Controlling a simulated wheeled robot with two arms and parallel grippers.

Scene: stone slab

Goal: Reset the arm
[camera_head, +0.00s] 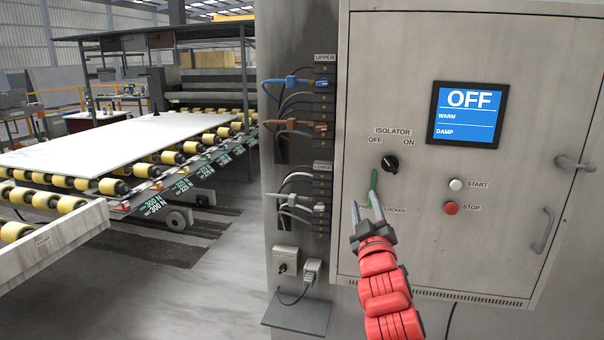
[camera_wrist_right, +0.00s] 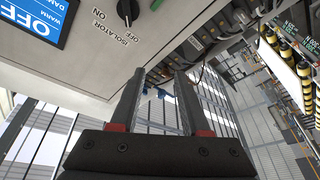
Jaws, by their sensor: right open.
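My right arm is red and comes in from the bottom of the head view. Its gripper (camera_head: 367,212) is in front of the lower left of the grey control cabinet, below the isolator knob (camera_head: 390,163). In the right wrist view the gripper (camera_wrist_right: 160,75) has its two grey fingers apart with nothing held between them. The isolator knob also shows in the wrist view (camera_wrist_right: 128,10), above the fingers. A green lever (camera_head: 374,184) stands by the FREE and LOCKED lettering, which the gripper partly hides. I cannot tell whether they touch. My left gripper is not in view.
The cabinet screen (camera_head: 468,113) reads OFF, WARM, DAMP. A white START button (camera_head: 456,184), red STOP button (camera_head: 451,208) and door handles are to the right. Coloured cable plugs (camera_head: 290,81) line the left. A roller conveyor (camera_head: 165,155) carries a pale slab (camera_head: 95,145) farther left.

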